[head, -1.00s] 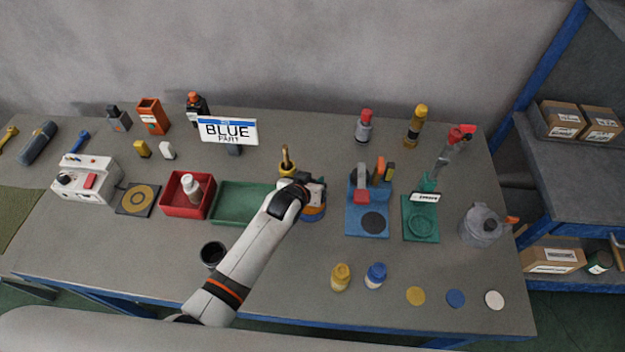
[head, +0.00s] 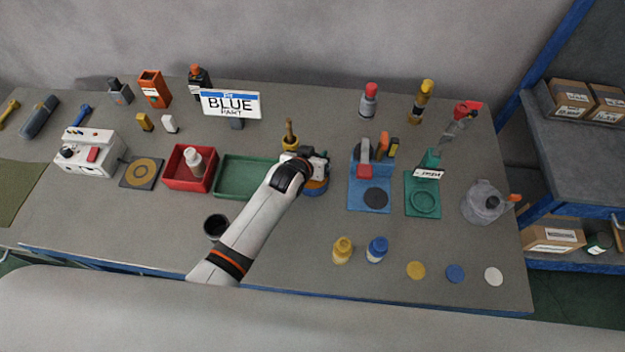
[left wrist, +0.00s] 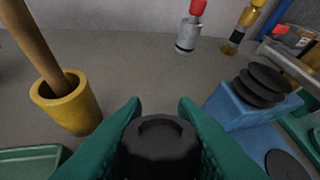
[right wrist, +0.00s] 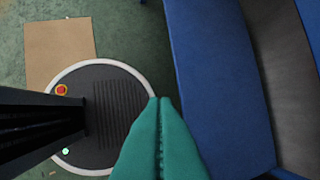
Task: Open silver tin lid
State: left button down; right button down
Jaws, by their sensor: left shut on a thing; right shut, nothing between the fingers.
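My left gripper (head: 314,163) is at the middle of the bench, over a round blue thing with an orange band (head: 316,188). In the left wrist view its teal fingers (left wrist: 159,110) are shut on a black knob (left wrist: 159,140), with one finger on each side. The gripper hides most of what the knob belongs to, and I cannot tell whether this is the silver tin. A round grey lidded pot (head: 484,203) with an orange-tipped part stands at the right, apart from the gripper. My right gripper (right wrist: 159,100) is shut and empty above the floor.
A yellow cup with a wooden handle (head: 290,142) stands just behind the left gripper. A green tray (head: 240,190) is left of it; a blue fixture (head: 370,197) is right of it. Yellow (head: 343,250) and blue (head: 377,250) bottles stand in front. A blue edge (right wrist: 220,80) lies beside the right gripper.

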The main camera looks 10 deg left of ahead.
jog(key=w+a+r+n+t+y, duration=0.2)
jog(key=a+r+n+y, duration=0.25)
jog(key=a+r, duration=0.75)
jog(key=w+r+n+t+h, duration=0.1)
jog(key=w+r+n, duration=0.1)
jog(key=w+n, duration=0.1)
jog(key=w+r+n+t+h, duration=0.1)
jog(key=w+n+t, duration=0.1)
jog(key=w, duration=0.4)
jog(key=w+d+r+n+t+h, duration=0.1)
jog(key=w+r+n+t, duration=0.1)
jog(key=w+n, duration=0.2)
jog(key=shift+w+d+r+n, duration=0.1)
jog(key=shift+w+r+n, duration=0.3)
jog(key=shift+n, duration=0.15)
jog(key=w+d+r+n+t+h, duration=0.2)
jog(key=w+d+h, duration=0.1)
jog(key=w, duration=0.2)
jog(key=w+d+r+n+t+h, duration=0.2)
jog(key=w+r+n+h, duration=0.1)
jog(key=w, duration=0.2)
jog(key=shift+y, duration=0.25)
jog(key=x, duration=0.9)
jog(key=shift+d+f, duration=0.15)
jog(key=shift+f, duration=0.15)
